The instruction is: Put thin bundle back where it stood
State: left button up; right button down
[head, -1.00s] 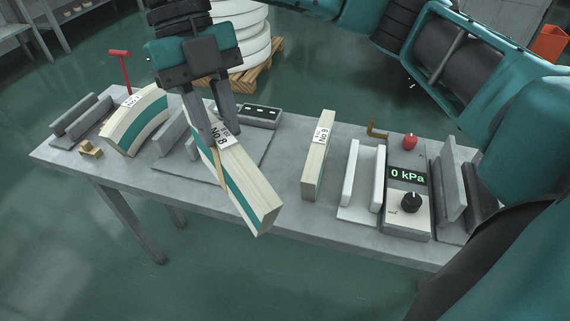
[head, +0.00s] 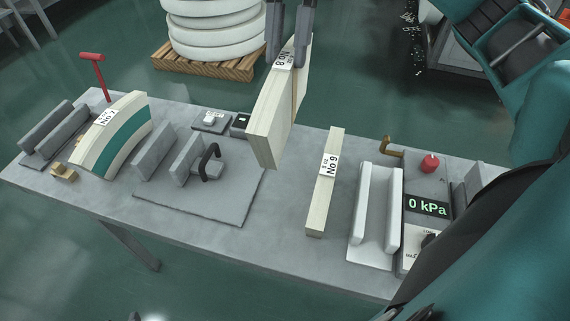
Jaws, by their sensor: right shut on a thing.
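My right gripper (head: 288,58) comes down from the top edge and is shut on the No 8 bundle (head: 272,125), a pale layered slab with a white label and a thin band around it. The bundle hangs tilted, its lower end in front of the bench's middle part; I cannot tell whether it touches anything. The No 9 bundle (head: 323,195), pale and narrow, stands on the bench to the right of the held one. My left gripper is not in view.
On the grey bench (head: 285,215) are a curved teal-striped bundle (head: 112,135), grey upright plates (head: 153,150) on a base plate with a black handle (head: 209,163), a white channel fixture (head: 375,215), and a pressure box (head: 427,207) reading 0 kPa. A red-handled tool (head: 93,62) stands at the left.

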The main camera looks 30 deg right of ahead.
aim_at(288, 123)
jog(key=shift+w+d, duration=0.2)
jog(key=shift+w, duration=0.05)
jog(key=shift+w+f, duration=0.1)
jog(key=shift+f, duration=0.05)
notch_tip(288, 123, down, 14)
jog(key=b, duration=0.3)
jog(key=shift+f+b, duration=0.2)
jog(key=shift+b, duration=0.15)
notch_tip(288, 123, down, 5)
jog(key=shift+f+b, duration=0.1)
jog(key=shift+b, duration=0.25)
jog(key=c, duration=0.9)
grip_release()
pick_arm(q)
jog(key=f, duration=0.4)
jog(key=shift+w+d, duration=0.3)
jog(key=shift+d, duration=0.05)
